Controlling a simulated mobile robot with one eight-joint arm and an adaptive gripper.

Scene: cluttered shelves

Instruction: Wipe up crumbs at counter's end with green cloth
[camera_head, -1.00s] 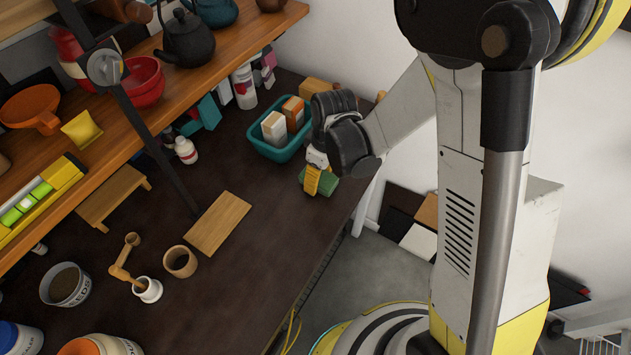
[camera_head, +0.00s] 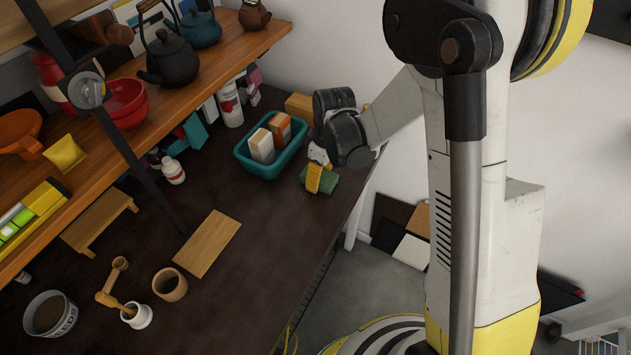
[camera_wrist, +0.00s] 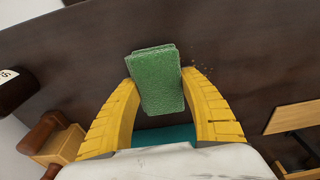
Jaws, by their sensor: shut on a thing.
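The green cloth (camera_head: 327,182) is a small folded pad at the counter's far right end, right of the teal bin. My gripper (camera_head: 317,181) is shut on it, with the yellow fingers pointing down. In the wrist view the cloth (camera_wrist: 157,80) sits between the two yellow fingertips (camera_wrist: 157,92). The cloth appears at counter level; firm contact cannot be told. A few tiny crumbs (camera_wrist: 205,70) show on the dark counter (camera_wrist: 245,60), just right of the cloth in the wrist view.
The teal bin (camera_head: 247,164) with boxes stands close left of my gripper. A wooden board (camera_head: 208,244), wooden cup (camera_head: 170,285) and white bottle (camera_head: 173,171) stand further left. The shelf (camera_head: 215,62) overhangs the back. The dark counter (camera_head: 270,235) is clear in front, up to its right edge.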

